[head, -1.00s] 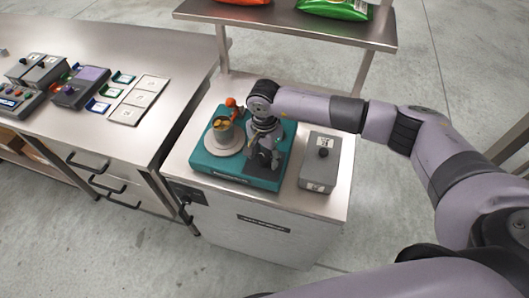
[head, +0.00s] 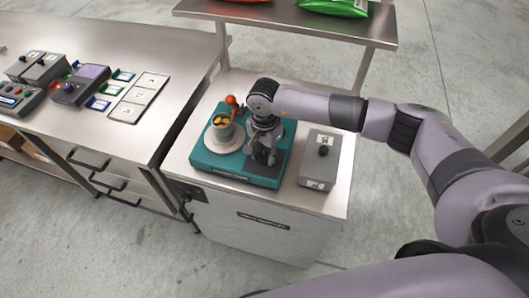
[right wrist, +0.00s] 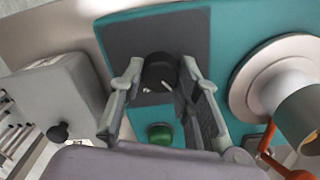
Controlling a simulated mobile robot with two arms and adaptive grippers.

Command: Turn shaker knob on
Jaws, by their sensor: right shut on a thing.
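The shaker (head: 213,172) is a teal box on the steel cabinet top. My right gripper (head: 264,157) is over this panel. In the right wrist view its fingers (right wrist: 161,78) stand on both sides of the knob, shut on it. In the head view the gripper hides the knob. A metal cup (head: 222,128) with yellowish contents stands on the round plate (head: 212,146), left of the gripper. My left gripper is out of view.
A grey box (head: 316,172) with a black knob stands right of the shaker and also shows in the right wrist view (right wrist: 50,95). An orange ball (head: 230,100) is beside the cup. A shelf (head: 280,18) rises behind. A workbench (head: 150,50) with devices is left.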

